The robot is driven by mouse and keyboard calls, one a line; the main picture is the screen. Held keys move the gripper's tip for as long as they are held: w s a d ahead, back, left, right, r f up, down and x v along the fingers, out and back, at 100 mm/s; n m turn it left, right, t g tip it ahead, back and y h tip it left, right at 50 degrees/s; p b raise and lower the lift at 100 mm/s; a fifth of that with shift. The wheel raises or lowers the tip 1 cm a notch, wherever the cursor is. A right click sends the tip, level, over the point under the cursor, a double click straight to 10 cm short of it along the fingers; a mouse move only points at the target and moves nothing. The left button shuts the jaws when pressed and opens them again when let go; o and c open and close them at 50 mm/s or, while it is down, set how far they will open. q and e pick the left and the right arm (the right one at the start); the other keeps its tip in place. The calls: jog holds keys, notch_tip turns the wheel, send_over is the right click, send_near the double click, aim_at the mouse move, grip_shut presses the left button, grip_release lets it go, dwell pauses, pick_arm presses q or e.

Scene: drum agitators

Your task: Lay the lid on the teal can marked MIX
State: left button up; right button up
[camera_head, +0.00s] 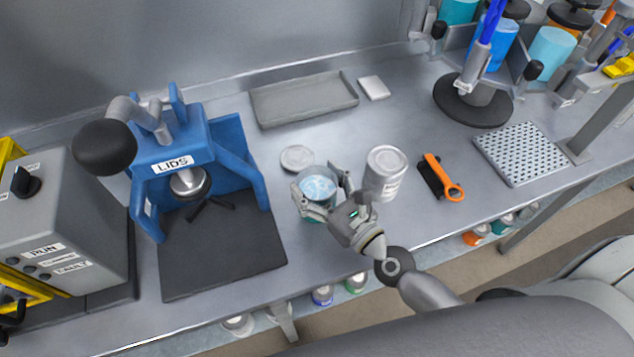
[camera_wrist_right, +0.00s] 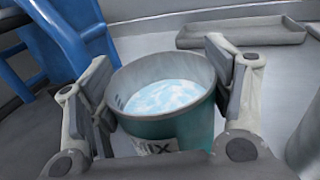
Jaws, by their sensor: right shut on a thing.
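The teal can marked MIX (camera_head: 318,187) stands open on the steel bench, with pale blue and white contents showing inside. It also shows in the right wrist view (camera_wrist_right: 170,125), upright with its MIX label towards me. My right gripper (camera_head: 322,190) is shut on the can, one finger on each side of its wall. A round grey lid (camera_head: 297,158) lies flat on the bench just behind the can, apart from it. My left gripper is not in view.
A blue LIDS press (camera_head: 205,150) stands left on a dark mat. A closed grey can (camera_head: 385,172) stands close right of my gripper. An orange tool (camera_head: 445,178) lies farther right. A grey tray (camera_head: 303,100) and white block (camera_head: 373,88) are behind. A perforated plate (camera_head: 525,153) is at right.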

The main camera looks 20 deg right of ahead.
jog(key=o, duration=1.9)
jog(key=shift+f, duration=0.15)
jog(key=shift+r, duration=0.25)
jog(key=b+v, duration=0.1)
jog(key=v, duration=0.2)
jog(key=b+v, duration=0.2)
jog(key=v, duration=0.2)
jog(key=b+v, duration=0.2)
jog(key=v, duration=0.1)
jog(key=shift+s+d+f, duration=0.1)
jog(key=shift+s+f, duration=0.15)
jog(key=shift+s, duration=0.05)
jog(key=shift+s+d+r+b, duration=0.1)
jog(key=shift+s+b, duration=0.15)
jog(key=shift+s, duration=0.1)
jog(key=shift+s+d+r+b, duration=0.1)
jog(key=shift+s+d+b, duration=0.05)
jog(key=shift+s+b, duration=0.15)
